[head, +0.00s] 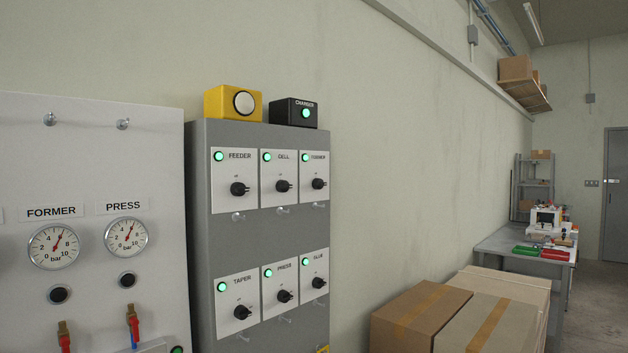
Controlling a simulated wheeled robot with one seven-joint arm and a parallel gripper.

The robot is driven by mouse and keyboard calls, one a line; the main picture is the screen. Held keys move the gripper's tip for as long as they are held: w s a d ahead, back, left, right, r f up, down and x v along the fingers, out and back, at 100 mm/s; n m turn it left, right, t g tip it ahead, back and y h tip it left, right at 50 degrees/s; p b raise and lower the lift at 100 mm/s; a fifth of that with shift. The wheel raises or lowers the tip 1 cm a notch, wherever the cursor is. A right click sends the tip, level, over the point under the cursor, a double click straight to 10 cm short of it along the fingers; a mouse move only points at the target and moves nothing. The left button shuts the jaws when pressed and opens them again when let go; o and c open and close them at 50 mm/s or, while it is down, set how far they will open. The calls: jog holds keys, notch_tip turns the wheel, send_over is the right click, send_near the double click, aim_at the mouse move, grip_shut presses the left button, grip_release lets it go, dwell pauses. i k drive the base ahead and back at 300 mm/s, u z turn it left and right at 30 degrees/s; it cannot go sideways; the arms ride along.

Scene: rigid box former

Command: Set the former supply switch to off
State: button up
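The grey switch cabinet (258,234) on the wall carries two rows of white switch plates, each with a black rotary knob and a lit green lamp. The upper right plate (315,171) has a small label that seems to read FORMER, though it is hard to make out. Its black knob (318,184) points sideways rather than up, and its lamp (306,158) glows green. A small mark, too small to read surely, sits above the knob. My gripper is not in view.
FEEDER (235,181) and CELL (281,179) plates sit left of it; several plates are below. Hooks stick out under the plates. A gauge panel (90,160) stands left. Cardboard boxes (424,311) fill the lower right. A bench (520,247) is farther back.

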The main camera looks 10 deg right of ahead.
aim_at(317, 183)
jog(key=z, duration=1.55)
jog(key=i, duration=1.9)
jog(key=u, duration=3)
